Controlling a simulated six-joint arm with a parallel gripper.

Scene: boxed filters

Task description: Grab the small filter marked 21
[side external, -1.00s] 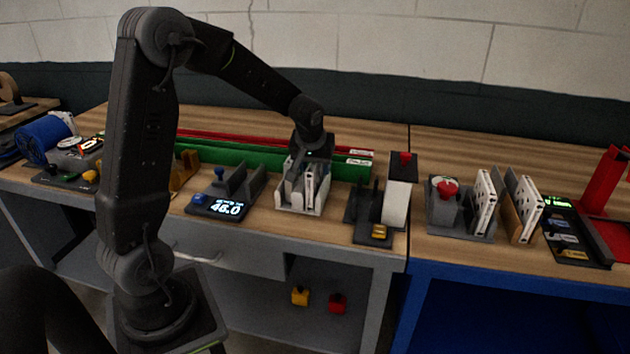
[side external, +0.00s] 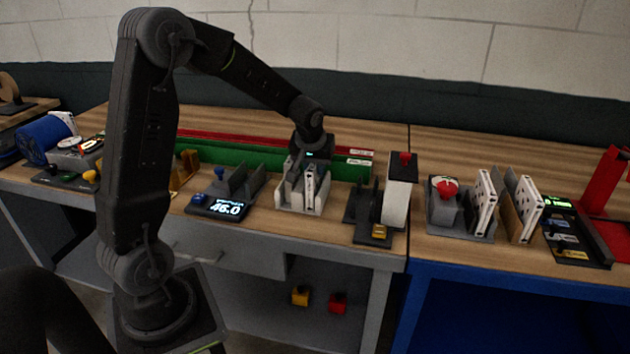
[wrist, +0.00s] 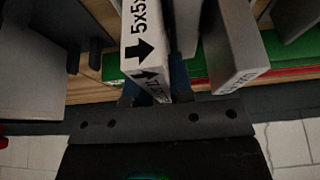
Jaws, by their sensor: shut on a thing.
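A white boxed filter (wrist: 142,42) with a black arrow and "5x5x" print sits between my gripper's fingers in the wrist view; no "21" can be read on it. My gripper (side external: 309,170) is shut on this filter, over the light-grey slotted holder (side external: 301,209) in the side view. The filter stands upright in or just above the holder; I cannot tell whether it touches the bottom. A second pale filter (wrist: 232,50) stands beside it in the wrist view, outside the grip.
A display unit reading 46.0 (side external: 228,209) stands left of the holder. A dark stand with a white block (side external: 397,203) is close on the right. Green and red rails (side external: 215,155) run behind. More white filters (side external: 485,200) stand in racks farther right.

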